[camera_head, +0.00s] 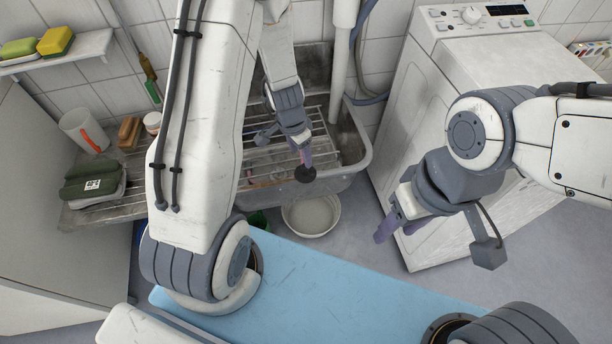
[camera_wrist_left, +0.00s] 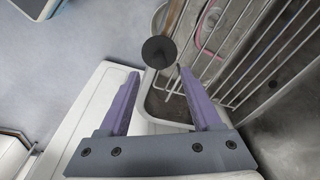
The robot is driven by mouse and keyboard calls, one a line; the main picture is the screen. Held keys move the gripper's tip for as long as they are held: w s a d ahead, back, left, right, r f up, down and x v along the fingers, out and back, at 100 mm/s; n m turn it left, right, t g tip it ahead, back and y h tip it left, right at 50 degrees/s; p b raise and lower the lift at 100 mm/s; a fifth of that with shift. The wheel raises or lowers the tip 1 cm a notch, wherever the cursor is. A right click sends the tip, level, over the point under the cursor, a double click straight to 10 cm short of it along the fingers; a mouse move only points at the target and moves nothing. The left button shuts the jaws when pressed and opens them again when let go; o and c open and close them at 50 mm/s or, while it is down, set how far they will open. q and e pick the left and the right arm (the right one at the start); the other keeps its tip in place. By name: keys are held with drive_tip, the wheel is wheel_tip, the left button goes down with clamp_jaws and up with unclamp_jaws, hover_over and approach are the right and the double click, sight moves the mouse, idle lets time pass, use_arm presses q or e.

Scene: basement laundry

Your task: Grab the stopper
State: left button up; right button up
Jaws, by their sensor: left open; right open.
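The stopper, a small black disc (camera_head: 305,174), shows at the front rim of the grey sink (camera_head: 352,160). In the left wrist view the stopper (camera_wrist_left: 158,52) appears just beyond the fingertips, centred between them. I cannot tell whether it rests on the rim. My left gripper (camera_head: 304,157) is open and empty above the sink front, with its two purple fingers spread in the left wrist view (camera_wrist_left: 160,76). My right gripper (camera_head: 387,230) is open and empty in front of the washing machine, its fingers partly hidden.
A wire rack (camera_head: 258,160) covers part of the sink. A white basin (camera_head: 311,230) is on the floor below. A washing machine (camera_head: 440,110) stands at right, a blue board (camera_head: 330,285) in front. A slatted shelf (camera_head: 90,215) at left holds several items.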

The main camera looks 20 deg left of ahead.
sight(305, 171)
use_arm(q)
drive_tip(key=f+b, duration=0.1)
drive_tip(key=f, duration=0.1)
drive_tip(key=w+f+b, duration=0.1)
drive_tip(key=f, duration=0.2)
drive_tip(key=d+f+b, duration=0.1)
drive_tip(key=f, duration=0.1)
drive_tip(key=shift+w+f, duration=0.2)
drive_tip(key=shift+f, duration=0.05)
drive_tip(key=shift+r, duration=0.1)
clamp_jaws()
